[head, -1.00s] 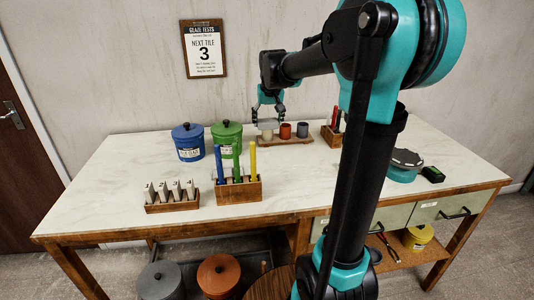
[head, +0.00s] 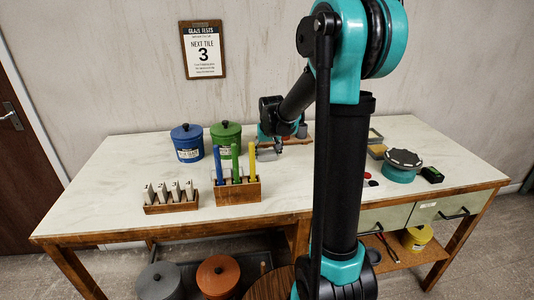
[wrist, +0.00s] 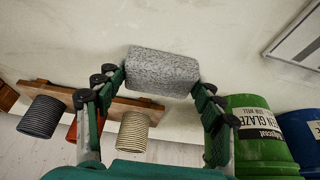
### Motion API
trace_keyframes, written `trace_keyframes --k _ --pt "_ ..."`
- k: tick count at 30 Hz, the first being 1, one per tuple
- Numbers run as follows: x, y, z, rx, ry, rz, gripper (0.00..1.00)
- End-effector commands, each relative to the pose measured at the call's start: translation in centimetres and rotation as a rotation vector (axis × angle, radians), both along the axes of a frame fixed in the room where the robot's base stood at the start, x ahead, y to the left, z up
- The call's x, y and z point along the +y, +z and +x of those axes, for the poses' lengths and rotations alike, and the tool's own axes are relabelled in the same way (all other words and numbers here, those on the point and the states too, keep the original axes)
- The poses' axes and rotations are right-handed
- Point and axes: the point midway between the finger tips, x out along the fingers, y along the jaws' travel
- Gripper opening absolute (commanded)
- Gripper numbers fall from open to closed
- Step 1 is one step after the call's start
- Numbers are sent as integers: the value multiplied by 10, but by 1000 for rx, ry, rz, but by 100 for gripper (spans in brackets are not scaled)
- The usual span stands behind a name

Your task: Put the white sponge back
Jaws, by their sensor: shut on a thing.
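The white sponge (wrist: 162,72) is a pale, grey-speckled block. My gripper (wrist: 160,82) is shut on it in the wrist view, with one finger at each end. In the head view my gripper (head: 269,146) is above the table (head: 120,165), right of the green jar and behind the rack of coloured sticks. The sponge is small and hard to make out there. I cannot tell whether it touches the table.
A green jar (head: 225,138) and a blue jar (head: 187,142) stand at the back left. A rack of coloured sticks (head: 238,190) and a holder of pale tiles (head: 171,205) are in front. A round turquoise container (head: 402,167) and a yellowish block (head: 377,151) are right. My arm hides part of the table.

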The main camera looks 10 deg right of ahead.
Motion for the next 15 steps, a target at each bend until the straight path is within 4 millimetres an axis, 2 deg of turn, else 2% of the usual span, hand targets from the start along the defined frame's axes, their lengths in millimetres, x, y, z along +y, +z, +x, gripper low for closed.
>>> trace_keyframes --k 8,9,13,15 --pt "0 -2 0 0 0 0 41" --pt "0 -2 0 0 0 0 70" --pt "0 -2 0 0 0 0 86" --pt "0 -2 0 0 0 0 89"
